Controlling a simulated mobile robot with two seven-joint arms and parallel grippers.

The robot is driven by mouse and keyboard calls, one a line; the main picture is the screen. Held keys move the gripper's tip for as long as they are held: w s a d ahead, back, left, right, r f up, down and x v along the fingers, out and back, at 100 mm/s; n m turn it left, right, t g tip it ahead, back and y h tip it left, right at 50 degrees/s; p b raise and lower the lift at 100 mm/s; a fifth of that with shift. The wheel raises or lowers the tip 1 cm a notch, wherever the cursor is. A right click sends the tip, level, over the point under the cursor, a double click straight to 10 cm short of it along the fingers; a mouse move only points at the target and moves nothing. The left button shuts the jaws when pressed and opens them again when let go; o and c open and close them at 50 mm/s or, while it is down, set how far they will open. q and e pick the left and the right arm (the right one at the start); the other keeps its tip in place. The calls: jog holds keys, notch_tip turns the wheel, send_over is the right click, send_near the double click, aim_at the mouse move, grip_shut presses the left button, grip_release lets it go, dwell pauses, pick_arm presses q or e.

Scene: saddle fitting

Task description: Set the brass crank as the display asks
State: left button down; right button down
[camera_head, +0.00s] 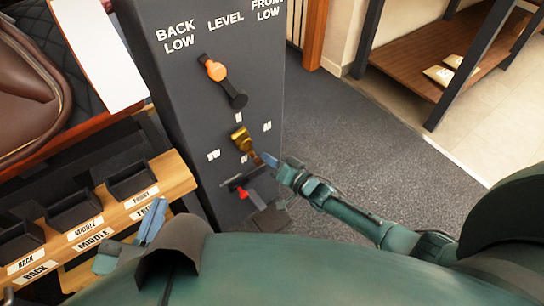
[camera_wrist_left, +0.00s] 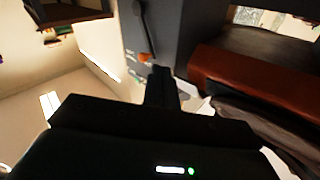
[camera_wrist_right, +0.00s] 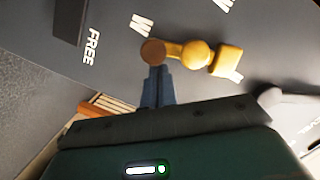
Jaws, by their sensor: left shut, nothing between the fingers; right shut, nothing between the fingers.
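The brass crank (camera_head: 241,138) is on the front of the dark grey post, with letter marks around it. Its arm points down and right, to a brown knob (camera_head: 269,160). In the right wrist view the brass hub (camera_wrist_right: 195,53) and brown knob (camera_wrist_right: 152,51) show closely. My right gripper (camera_head: 268,159) is shut and empty, its fingertips at the knob; I cannot tell whether they touch. My left gripper (camera_head: 158,210) is shut and empty, low at the left beside the wooden rack, away from the crank. I cannot make out any display.
Above the crank is a black lever with an orange knob (camera_head: 216,70), under BACK LOW, LEVEL and FRONT LOW. Below it is a red-marked lever (camera_head: 243,192). A wooden rack (camera_head: 150,190) with black bins stands left. Open carpet (camera_head: 370,130) lies right.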

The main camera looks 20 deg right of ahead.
pick_arm(q)
jog(key=shift+d+m+h+b, duration=0.35)
jog(key=shift+m+h, duration=0.05)
jog(key=shift+h, duration=0.1)
pick_arm(e)
jog(key=shift+s+a+f+m, duration=0.1)
jog(key=shift+a+f+m, duration=0.25)
jog(key=shift+m, duration=0.55)
pick_arm(q)
jog(key=shift+r, duration=0.1)
pick_arm(e)
jog(key=shift+r, duration=0.15)
